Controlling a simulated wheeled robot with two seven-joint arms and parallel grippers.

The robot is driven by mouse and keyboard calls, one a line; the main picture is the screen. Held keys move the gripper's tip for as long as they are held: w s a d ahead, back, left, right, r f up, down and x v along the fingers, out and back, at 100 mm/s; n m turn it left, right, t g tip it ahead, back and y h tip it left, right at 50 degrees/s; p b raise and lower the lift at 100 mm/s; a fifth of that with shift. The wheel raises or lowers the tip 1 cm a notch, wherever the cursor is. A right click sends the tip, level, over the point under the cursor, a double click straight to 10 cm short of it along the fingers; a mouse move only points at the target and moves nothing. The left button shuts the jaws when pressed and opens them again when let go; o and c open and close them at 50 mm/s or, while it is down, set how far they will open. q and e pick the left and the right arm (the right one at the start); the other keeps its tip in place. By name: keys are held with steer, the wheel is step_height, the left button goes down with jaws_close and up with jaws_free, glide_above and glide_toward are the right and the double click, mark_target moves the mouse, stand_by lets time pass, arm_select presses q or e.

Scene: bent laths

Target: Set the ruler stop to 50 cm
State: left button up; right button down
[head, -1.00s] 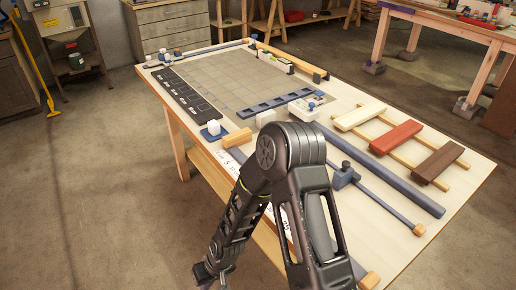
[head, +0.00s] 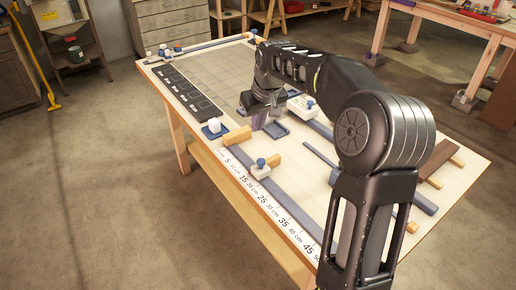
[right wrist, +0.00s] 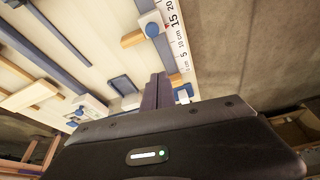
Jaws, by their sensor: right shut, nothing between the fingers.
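The ruler (head: 262,199) is a white printed scale along the table's near-left edge, with marks up to about 50 cm in the head view. A blue-grey rail (head: 292,209) runs beside it. The stop (head: 261,168) is a white block with a blue knob on this rail, near the 15 cm mark. It also shows at the top of the right wrist view (right wrist: 152,24). My right gripper (head: 258,122) is shut and empty, beyond the stop's low-number side and apart from it. Its fingers (right wrist: 158,88) show in the wrist view. My left gripper is not in view.
A wooden block (head: 237,137) stands at the ruler's low end, with a white block on a blue base (head: 213,127) beyond. A dark labelled strip (head: 186,90) lies farther left.

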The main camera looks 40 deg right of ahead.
steer(key=shift+f, duration=0.15)
steer(key=p, duration=0.2)
glide_above(269, 164)
steer(key=w+a, duration=0.3)
steer(key=w, duration=0.2)
step_height(269, 164, down, 8)
steer(key=shift+d+f, duration=0.15)
steer(key=shift+f, duration=0.1)
steer(key=shift+s+f, duration=0.15)
steer(key=shift+f, duration=0.2)
steer(key=s, duration=0.3)
steer(key=shift+a+f+p, duration=0.15)
steer(key=shift+a+p, duration=0.15)
steer(key=shift+p, duration=0.05)
steer(key=shift+s+f, duration=0.1)
steer(key=shift+f, duration=0.05)
steer(key=shift+s, duration=0.1)
